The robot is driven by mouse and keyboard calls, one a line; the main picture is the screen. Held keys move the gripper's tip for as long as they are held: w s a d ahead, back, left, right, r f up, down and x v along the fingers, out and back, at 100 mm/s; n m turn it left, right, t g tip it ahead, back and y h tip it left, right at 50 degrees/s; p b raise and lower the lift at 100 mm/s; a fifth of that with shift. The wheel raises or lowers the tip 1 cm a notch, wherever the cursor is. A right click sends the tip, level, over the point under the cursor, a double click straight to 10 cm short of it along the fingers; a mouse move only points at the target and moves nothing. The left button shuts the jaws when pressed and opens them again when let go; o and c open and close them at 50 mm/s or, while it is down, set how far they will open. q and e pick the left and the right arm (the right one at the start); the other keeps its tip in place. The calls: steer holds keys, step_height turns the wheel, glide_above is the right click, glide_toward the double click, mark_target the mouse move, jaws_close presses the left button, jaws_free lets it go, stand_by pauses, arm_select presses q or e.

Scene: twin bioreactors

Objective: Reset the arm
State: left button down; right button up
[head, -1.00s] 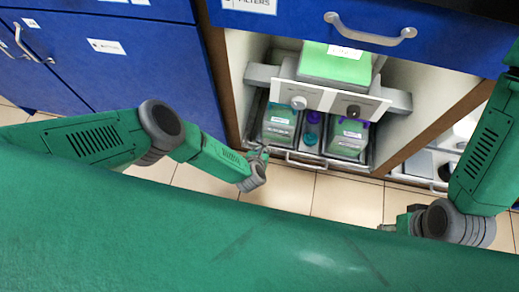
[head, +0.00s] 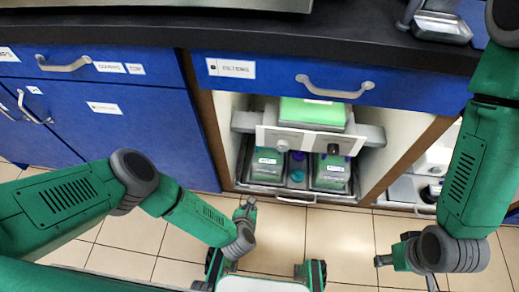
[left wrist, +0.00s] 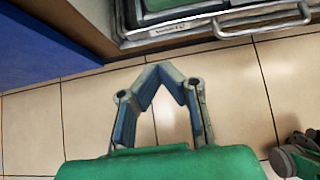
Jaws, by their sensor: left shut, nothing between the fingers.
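My left arm (head: 195,215) comes in from the left, bent at the elbow, over the floor in front of the open cabinet. Its gripper (head: 246,207) is small in the head view. In the left wrist view the left gripper (left wrist: 171,68) is shut, its fingertips meeting with nothing between them, below the tray's front handle and apart from it. My right arm (head: 468,170) hangs down at the right edge and bends at the bottom. Its gripper (head: 384,261) points left over the floor tiles; it is too small to tell whether it is open.
The open cabinet holds a bioreactor unit (head: 312,114) above a metal tray (head: 290,193) with green-topped containers. Blue doors (head: 110,120) stand left of it, a blue drawer (head: 400,100) above. The black counter (head: 250,35) runs across the top. Tiled floor (head: 340,235) is clear in front.

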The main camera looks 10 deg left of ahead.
arm_select(q)
steer(key=s+d+r+m+g+h+p, duration=0.1)
steer(key=s+r+m+g+h+p, duration=0.15)
steer(key=r+m, duration=0.45)
steer(key=s+d+r+m+g+h+p, duration=0.1)
steer(key=s+d+r+m+h+p, duration=0.15)
steer(key=r+m, duration=0.5)
steer(key=s+a+r+m+g+y+p, duration=0.2)
steer(key=s+a+r+m, duration=0.4)
steer(key=a+r+m, duration=0.4)
steer(key=s+a+r+m+g+y+p, duration=0.3)
steer(key=s+a+r+m, duration=0.4)
steer(key=a+r+m, duration=0.3)
steer(key=a+m+p, duration=0.1)
steer(key=a+m, duration=0.1)
steer(key=a, duration=0.1)
steer(key=shift+a+r, duration=0.2)
steer(key=shift+a, duration=0.15)
steer(key=shift+w+f, duration=0.1)
steer(key=shift+w, duration=0.05)
